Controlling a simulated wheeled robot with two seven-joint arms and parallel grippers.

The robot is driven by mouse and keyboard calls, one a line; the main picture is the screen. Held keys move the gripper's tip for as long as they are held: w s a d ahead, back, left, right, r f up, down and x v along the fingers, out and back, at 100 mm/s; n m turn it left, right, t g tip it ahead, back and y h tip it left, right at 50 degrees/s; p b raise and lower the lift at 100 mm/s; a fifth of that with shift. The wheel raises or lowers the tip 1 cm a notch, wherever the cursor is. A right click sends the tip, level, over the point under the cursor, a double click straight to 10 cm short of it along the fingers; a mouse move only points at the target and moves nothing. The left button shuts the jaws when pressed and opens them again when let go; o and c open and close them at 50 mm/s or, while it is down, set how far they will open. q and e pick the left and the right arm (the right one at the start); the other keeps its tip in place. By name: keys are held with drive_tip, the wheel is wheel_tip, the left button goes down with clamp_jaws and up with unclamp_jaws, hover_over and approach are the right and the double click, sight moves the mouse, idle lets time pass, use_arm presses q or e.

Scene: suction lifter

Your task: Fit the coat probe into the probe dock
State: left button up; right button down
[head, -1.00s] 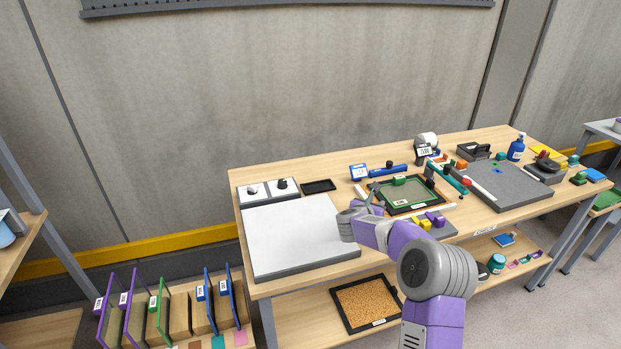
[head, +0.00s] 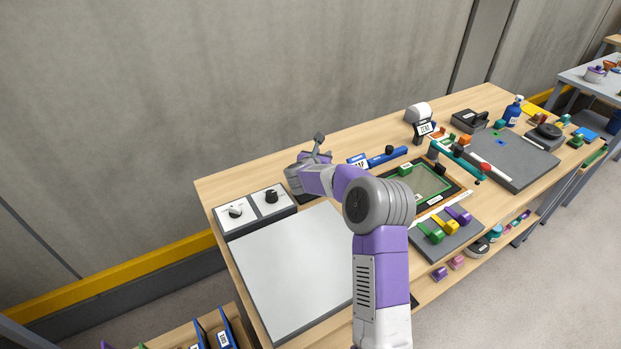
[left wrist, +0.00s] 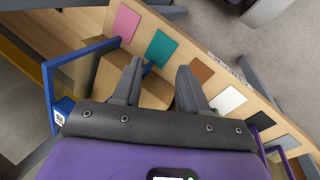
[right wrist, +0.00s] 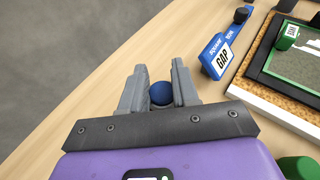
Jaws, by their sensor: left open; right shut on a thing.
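My right gripper (head: 319,146) is raised over the back left part of the workbench, beyond the white panel. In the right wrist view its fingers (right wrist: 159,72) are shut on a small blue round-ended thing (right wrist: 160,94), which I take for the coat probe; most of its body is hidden. In the head view, my own gripper and arm hide it. I cannot pick out the probe dock for certain. My left gripper (left wrist: 160,72) is open and empty, above a wooden rack with coloured squares; the head view does not show it.
A two-knob box (head: 254,211) and the white panel (head: 295,265) lie on the left of the bench. A green-framed screen (head: 430,181) and coloured clips crowd the middle. A blue frame (left wrist: 48,90) stands beside my left gripper.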

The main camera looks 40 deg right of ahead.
drive_tip(key=f, duration=0.3)
drive_tip(key=shift+s+f, duration=0.2)
drive_tip(key=shift+w+f+b, duration=0.1)
drive_tip(key=shift+f+b, duration=0.5)
drive_tip(key=shift+f, duration=1.75)
use_arm(q)
drive_tip(key=shift+s+f, duration=0.1)
drive_tip(key=shift+f, duration=0.65)
use_arm(e)
drive_tip(key=shift+r, duration=0.1)
use_arm(q)
drive_tip(key=shift+f, duration=0.15)
drive_tip(key=shift+f, duration=0.1)
use_arm(e)
drive_tip(key=c, duration=1.3)
unclamp_jaws()
drive_tip(key=shift+f, duration=0.2)
drive_tip(key=o, duration=0.5)
drive_tip(key=shift+c, duration=0.2)
drive_tip(key=shift+r, duration=0.1)
use_arm(q)
drive_tip(key=shift+r, duration=0.2)
